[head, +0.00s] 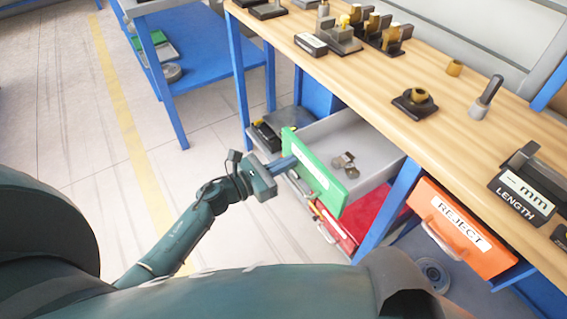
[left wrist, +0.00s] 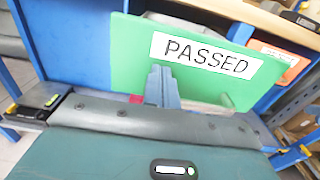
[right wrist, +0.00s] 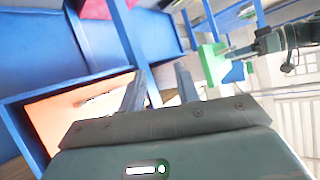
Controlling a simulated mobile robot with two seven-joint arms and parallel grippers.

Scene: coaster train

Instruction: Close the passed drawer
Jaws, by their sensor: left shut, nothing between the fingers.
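The passed drawer is pulled out from under the bench, with its green front (head: 312,172) facing my left arm and its grey tray (head: 372,150) showing behind. Several small metal parts (head: 347,165) lie in it. My left gripper (head: 284,163) is shut and empty, with its fingertips at the outer face of the green front. In the left wrist view the closed fingers (left wrist: 162,86) overlap the green panel (left wrist: 135,62) just below the PASSED label; firm contact cannot be told. My right gripper (right wrist: 160,85) shows in the right wrist view with fingers apart and nothing between them.
An orange REJECT drawer (head: 462,236) is to the right, and a red drawer (head: 335,228) sits below the passed drawer. The wooden bench top (head: 440,75) holds gauges and small fixtures. Blue bench legs (head: 389,208) flank the drawers. The floor at left is clear.

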